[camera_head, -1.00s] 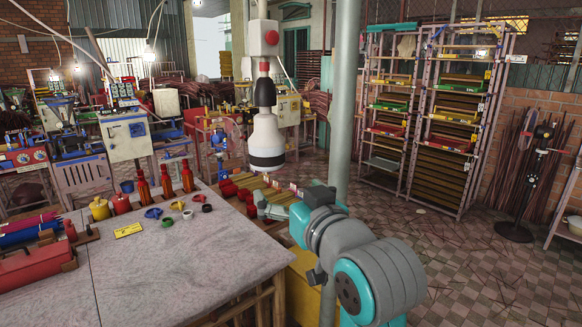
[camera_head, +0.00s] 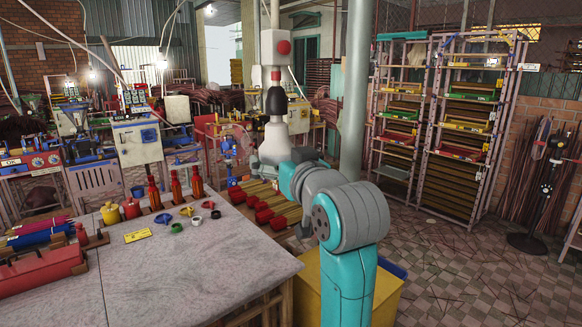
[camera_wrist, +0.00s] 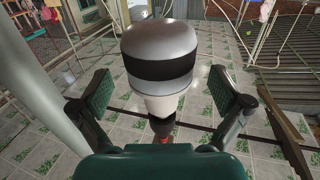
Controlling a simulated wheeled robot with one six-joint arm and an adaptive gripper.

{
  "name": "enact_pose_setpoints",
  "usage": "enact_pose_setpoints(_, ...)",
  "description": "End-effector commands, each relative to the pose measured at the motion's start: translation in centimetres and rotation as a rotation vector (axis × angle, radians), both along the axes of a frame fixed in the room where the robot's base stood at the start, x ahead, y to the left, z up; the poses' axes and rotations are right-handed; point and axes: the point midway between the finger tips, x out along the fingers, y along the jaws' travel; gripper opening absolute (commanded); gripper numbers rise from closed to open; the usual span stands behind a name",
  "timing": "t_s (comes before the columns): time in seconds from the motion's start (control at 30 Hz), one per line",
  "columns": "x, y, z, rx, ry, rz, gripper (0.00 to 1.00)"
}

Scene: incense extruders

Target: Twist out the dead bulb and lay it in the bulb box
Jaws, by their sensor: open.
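My gripper (camera_wrist: 162,100) is open in the wrist view, its two dark green padded fingers spread apart. Between or just beyond them is a rounded silver-and-white body with a black band (camera_wrist: 160,68); I cannot tell whether the fingers touch it. In the head view a white upright fixture (camera_head: 273,47) with a red button, dark middle and white lower part stands behind my arm, which hides its lower end. Lit bulbs (camera_head: 161,63) hang at the upper left. I cannot pick out the dead bulb or the bulb box for certain.
A grey table (camera_head: 190,265) at the left holds red bottles (camera_head: 175,186), small coloured rings and funnels, and a yellow tag (camera_head: 138,235). A pole (camera_head: 355,90) and racks (camera_head: 450,120) stand right.

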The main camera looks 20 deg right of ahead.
Motion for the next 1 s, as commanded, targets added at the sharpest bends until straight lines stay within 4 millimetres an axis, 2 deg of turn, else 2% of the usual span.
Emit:
enact_pose_setpoints(0.2, 1.8, 0.1, 0.0, 0.0, 0.001, 0.0, 1.0)
enact_pose_setpoints(0.53, 2.1, 0.1, 0.0, 0.0, 0.0, 0.0, 1.0)
enact_pose_setpoints(0.57, 2.1, 0.1, 0.0, 0.0, 0.0, 0.0, 0.97)
enact_pose_setpoints(0.8, 2.1, 0.1, 0.0, 0.0, 0.0, 0.0, 0.38)
enact_pose_setpoints(0.87, 2.1, 0.1, 0.0, 0.0, 0.0, 0.0, 0.36)
enact_pose_setpoints(0.9, 2.1, 0.1, 0.0, 0.0, 0.0, 0.0, 0.62)
enact_pose_setpoints(0.97, 2.1, 0.1, 0.0, 0.0, 0.0, 0.0, 0.47)
enact_pose_setpoints(1.0, 2.1, 0.1, 0.0, 0.0, 0.0, 0.0, 0.44)
